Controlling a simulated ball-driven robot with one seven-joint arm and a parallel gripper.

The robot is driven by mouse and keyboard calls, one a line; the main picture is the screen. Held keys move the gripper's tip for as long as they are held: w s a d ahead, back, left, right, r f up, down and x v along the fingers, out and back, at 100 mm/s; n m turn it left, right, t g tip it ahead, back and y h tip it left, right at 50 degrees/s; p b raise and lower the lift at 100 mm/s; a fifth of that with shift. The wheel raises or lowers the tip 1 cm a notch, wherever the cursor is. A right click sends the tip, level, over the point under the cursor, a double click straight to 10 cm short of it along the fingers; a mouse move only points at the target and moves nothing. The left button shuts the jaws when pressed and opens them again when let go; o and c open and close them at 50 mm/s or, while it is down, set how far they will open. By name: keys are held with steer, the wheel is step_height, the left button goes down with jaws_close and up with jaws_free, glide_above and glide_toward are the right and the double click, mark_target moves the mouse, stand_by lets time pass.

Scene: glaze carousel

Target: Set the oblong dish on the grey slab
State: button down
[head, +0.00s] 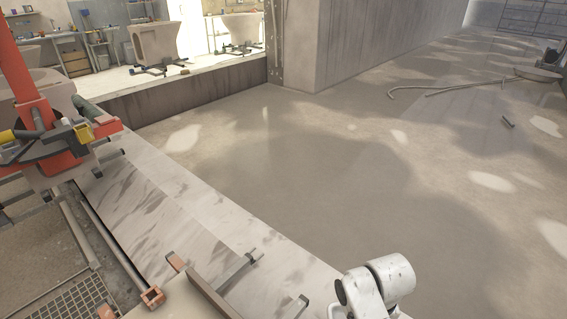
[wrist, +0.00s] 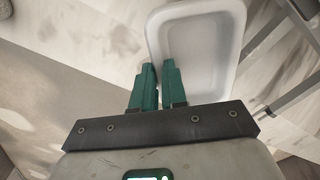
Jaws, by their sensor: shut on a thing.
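The oblong dish (wrist: 205,45) is white, with rounded corners and raised walls, and shows in the upper middle of the wrist view. My gripper (wrist: 158,68) has two teal fingers shut on the dish's left wall, with the right finger inside the dish and the left one outside. The dish's near end lies close to the gripper's dark bar. Neither dish nor gripper can be made out in the head view. A long pale grey surface with darker smears (head: 150,215) runs diagonally at the left of the head view; I cannot tell whether it is the grey slab.
An orange-red machine (head: 30,100) stands at the far left of the head view. Metal bars and brackets (head: 210,295) lie at the bottom. A low dark wall (head: 190,85) and a concrete pillar (head: 340,40) stand behind. The floor (head: 300,160) in the middle is open.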

steer(key=s+r+p, duration=0.1)
steer(key=r+p, duration=0.1)
steer(key=s+r+p, duration=0.1)
steer(key=r+p, duration=0.1)
steer(key=s+r+p, duration=0.1)
steer(key=r+p, duration=0.1)
steer(key=r, duration=0.1)
steer(key=shift+s+p, duration=0.3)
steer(key=shift+s+r+p, duration=0.45)
steer(key=shift+p, duration=0.15)
steer(key=shift+d, duration=0.15)
